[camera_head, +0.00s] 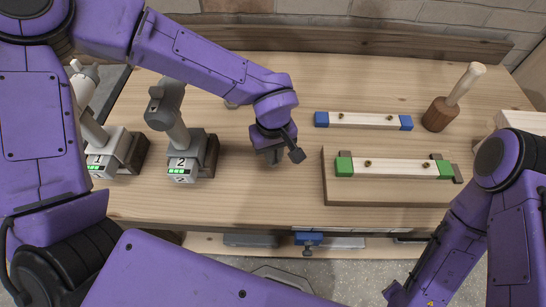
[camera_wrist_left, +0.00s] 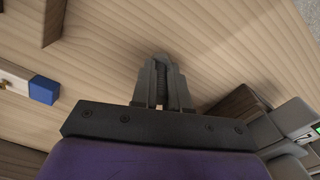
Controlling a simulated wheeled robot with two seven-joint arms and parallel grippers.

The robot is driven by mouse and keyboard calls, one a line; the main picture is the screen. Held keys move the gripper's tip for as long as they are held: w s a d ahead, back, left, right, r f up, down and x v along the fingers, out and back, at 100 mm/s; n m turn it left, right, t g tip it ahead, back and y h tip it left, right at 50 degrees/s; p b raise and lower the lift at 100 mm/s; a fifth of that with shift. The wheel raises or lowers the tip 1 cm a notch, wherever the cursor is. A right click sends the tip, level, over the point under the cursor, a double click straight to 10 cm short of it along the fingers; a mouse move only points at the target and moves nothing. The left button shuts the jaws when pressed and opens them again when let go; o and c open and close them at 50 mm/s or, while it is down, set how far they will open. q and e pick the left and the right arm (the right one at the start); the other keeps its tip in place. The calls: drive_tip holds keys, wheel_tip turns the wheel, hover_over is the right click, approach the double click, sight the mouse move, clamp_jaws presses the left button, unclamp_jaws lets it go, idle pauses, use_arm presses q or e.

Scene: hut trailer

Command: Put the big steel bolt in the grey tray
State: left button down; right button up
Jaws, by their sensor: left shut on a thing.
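My left gripper (camera_head: 274,161) is over the wooden table, between the drill-like tool marked 2 and the board with the green-ended strip. In the left wrist view its fingers (camera_wrist_left: 161,65) are shut on a narrow, dark, ribbed piece (camera_wrist_left: 161,88), which looks like the steel bolt. Most of it is hidden by the fingers. A grey flat piece (camera_head: 250,240) shows on the shelf below the table's front edge; I cannot tell whether it is the grey tray. My right arm comes in from the right, but its gripper is not visible.
Two grey tools, marked 1 (camera_head: 100,165) and 2 (camera_head: 182,168), stand in holders at the left. A blue-ended strip (camera_head: 363,120) lies behind a board (camera_head: 390,190) carrying a green-ended strip (camera_head: 393,167). A wooden mallet (camera_head: 440,114) stands at the back right. The table's middle is mostly clear.

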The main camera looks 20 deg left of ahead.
sight(274, 160)
use_arm(q)
wheel_tip(274, 160, down, 3)
drive_tip(key=shift+r, duration=0.1)
drive_tip(key=shift+w, duration=0.15)
drive_tip(key=shift+f, duration=0.2)
drive_tip(key=c, duration=1.1)
unclamp_jaws()
